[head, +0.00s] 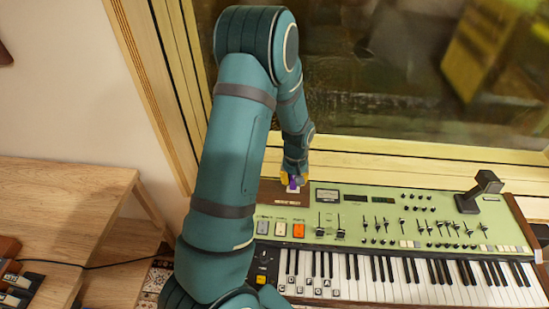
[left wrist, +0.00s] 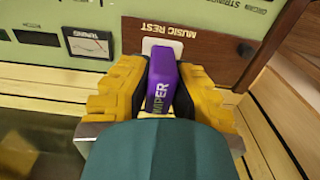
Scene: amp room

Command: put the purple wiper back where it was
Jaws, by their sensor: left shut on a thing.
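The purple wiper (left wrist: 161,85) is held between the yellow fingers of my left gripper (left wrist: 160,92) in the left wrist view, with white lettering ending in "IPER" on its side. In the head view my left gripper (head: 293,180) is at the keyboard's back left corner, with a small bit of the wiper (head: 293,186) showing. The wiper's far end is over or close to a white patch (left wrist: 162,46) by the brown "MUSIC REST" panel (left wrist: 205,60). I cannot tell whether it touches. My right gripper is not in view.
A green keyboard instrument (head: 385,200) with sliders, knobs and piano keys fills the right. A dark upright device (head: 480,191) stands on its back right. A yellow wooden window ledge (head: 400,152) runs behind.

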